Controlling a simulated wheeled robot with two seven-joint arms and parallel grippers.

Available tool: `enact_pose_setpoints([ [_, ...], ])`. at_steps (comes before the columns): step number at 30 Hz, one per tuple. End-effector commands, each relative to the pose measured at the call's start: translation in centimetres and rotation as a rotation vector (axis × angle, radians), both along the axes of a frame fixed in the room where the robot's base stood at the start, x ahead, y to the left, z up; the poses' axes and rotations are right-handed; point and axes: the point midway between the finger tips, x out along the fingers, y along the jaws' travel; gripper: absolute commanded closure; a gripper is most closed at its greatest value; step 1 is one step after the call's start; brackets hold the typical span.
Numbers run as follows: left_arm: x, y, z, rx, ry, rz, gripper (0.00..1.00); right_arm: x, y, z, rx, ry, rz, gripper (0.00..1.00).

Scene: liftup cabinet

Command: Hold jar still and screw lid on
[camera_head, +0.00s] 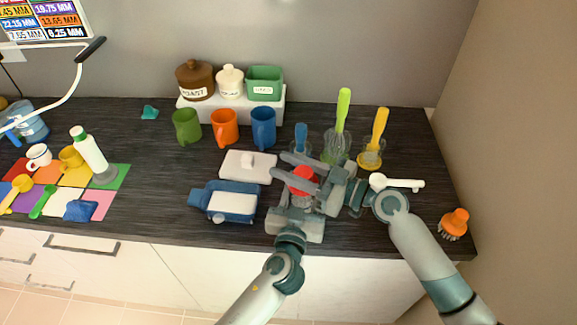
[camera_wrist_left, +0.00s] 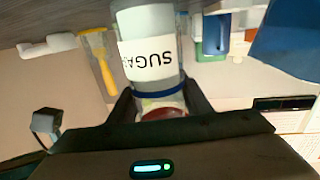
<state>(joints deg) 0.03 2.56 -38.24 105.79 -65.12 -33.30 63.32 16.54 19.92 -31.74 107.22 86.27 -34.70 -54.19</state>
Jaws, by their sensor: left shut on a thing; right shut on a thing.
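The jar (camera_wrist_left: 150,55) is pale with a white label reading SUGA, shown upside down in the left wrist view, and has a blue band (camera_wrist_left: 166,95). In the head view it is mostly hidden under the grippers. My left gripper (camera_head: 300,204) is shut on the jar, its dark fingers on either side of it near the blue band. The red lid (camera_head: 301,186) is at the jar's top, and part of it shows in the left wrist view (camera_wrist_left: 165,113). My right gripper (camera_head: 297,170) comes from the right and is shut on the lid. I cannot tell how tight the lid sits.
A blue container (camera_head: 232,186) and a white lidded dish (camera_head: 247,166) stand to the left. Glasses with blue, green and yellow-handled tools (camera_head: 371,155) stand behind. A white tool (camera_head: 400,183) and orange brush (camera_head: 454,222) are to the right. Bare counter (camera_head: 150,205) lies further left.

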Motion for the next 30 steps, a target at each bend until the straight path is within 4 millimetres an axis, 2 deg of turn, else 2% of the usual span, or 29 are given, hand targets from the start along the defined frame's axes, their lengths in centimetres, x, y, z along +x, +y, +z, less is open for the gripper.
enact_pose_setpoints([
  [30, 0.0, 0.0, 0.0, 0.000, 0.000, 0.000, 1.00, 0.0, 0.0, -1.9, 0.001, 0.002, 0.000, 0.88],
])
